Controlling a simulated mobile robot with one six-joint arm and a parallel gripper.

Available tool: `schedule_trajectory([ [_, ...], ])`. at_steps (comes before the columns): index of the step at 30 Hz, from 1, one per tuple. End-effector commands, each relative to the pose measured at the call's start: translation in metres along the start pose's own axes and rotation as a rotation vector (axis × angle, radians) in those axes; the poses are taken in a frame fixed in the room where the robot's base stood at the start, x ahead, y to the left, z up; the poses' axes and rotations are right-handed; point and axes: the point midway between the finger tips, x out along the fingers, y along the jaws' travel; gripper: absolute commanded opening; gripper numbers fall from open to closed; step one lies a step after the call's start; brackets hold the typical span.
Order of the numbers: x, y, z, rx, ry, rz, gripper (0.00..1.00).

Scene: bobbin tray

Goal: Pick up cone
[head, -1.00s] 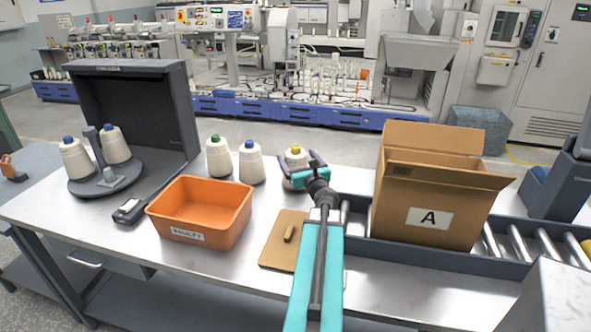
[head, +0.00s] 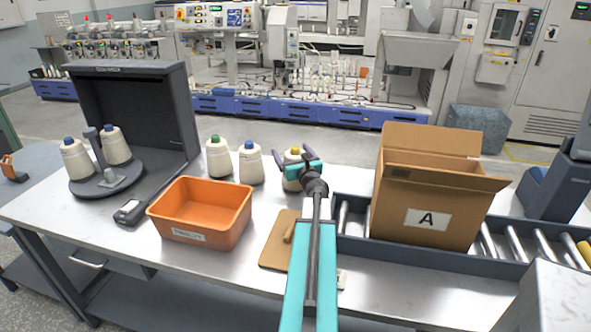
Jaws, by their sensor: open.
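My gripper (head: 293,157) is open, with one finger showing on each side of this cone's upper part. I cannot tell whether the fingers touch it. To its left stand a blue-tipped cone (head: 251,167) and a green-tipped cone (head: 218,160), both upright and apart from the gripper. Two more blue-tipped cones, one at the left (head: 76,162) and one beside it (head: 115,148), stand on a dark round stand (head: 92,187).
An orange bin (head: 200,215) sits on the table (head: 130,248) left of my arm. A brown board with a small object (head: 276,255) lies beside the arm. A cardboard box marked A (head: 428,215) stands on the roller conveyor at right. A dark upright panel (head: 135,110) rises behind the stand.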

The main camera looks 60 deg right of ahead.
Motion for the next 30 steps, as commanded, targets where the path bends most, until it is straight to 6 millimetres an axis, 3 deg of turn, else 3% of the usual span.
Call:
schedule_trajectory([
  [13, -0.0001, 0.0007, -0.0001, 0.000, 0.000, 0.001, 0.85],
  [25, 0.0000, 0.0014, -0.0002, 0.000, 0.000, 0.002, 0.18],
  [30, 0.0000, 0.0017, 0.0004, 0.000, -0.001, 0.002, 0.16],
])
